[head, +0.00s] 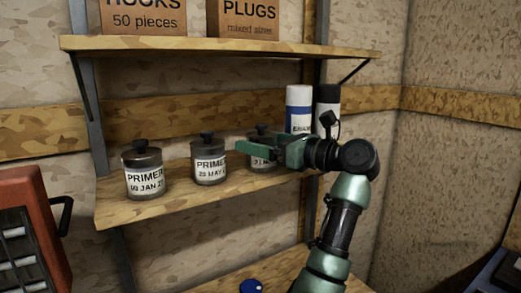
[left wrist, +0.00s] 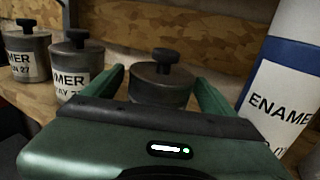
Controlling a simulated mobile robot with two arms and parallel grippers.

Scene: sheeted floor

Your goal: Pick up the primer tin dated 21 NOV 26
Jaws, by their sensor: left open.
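Three grey primer tins with dark lids and knobs stand in a row on the middle shelf. In the left wrist view the right tin (left wrist: 160,82) stands between the two green fingers of my open left gripper (left wrist: 160,76). I cannot tell whether they touch it. My right gripper is not in view.
A white-and-blue enamel can (head: 299,108) and a dark can (head: 327,106) stand just right of the right tin; the enamel can is close to a finger in the wrist view (left wrist: 283,85). An upper shelf (head: 210,45) holds boxes. A red case (head: 35,225) is at lower left.

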